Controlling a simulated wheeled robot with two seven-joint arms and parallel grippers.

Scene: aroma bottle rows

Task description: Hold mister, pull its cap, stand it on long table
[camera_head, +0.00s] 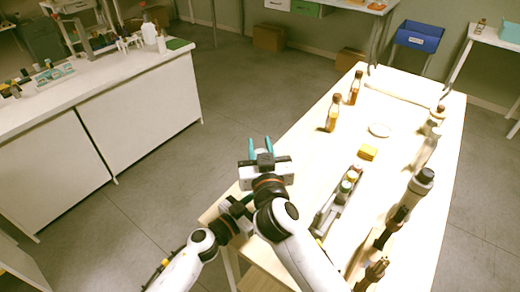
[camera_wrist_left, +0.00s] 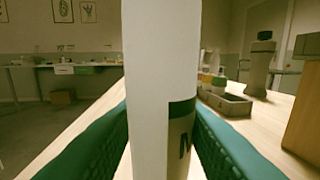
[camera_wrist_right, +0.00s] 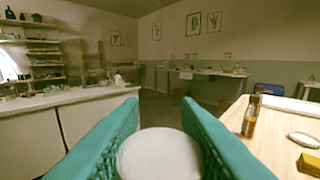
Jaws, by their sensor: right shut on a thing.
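The mister (camera_wrist_left: 145,90) is a tall white cylinder with a dark green label, upright in the left wrist view. My left gripper (camera_wrist_left: 160,112) has its teal fingers against both sides of it. In the right wrist view, my right gripper (camera_wrist_right: 161,112) is shut on a round white piece (camera_wrist_right: 160,157), which looks like the mister's cap. In the head view my right gripper (camera_head: 260,147) is by the left edge of the long table (camera_head: 320,150).
Brown bottles (camera_head: 333,113), a yellow block (camera_head: 367,152), a white dish (camera_head: 380,130) and a grey tray (camera_head: 330,215) with small bottles stand on the long table. More bottles line its right side. A white counter (camera_head: 140,85) stands left across open floor.

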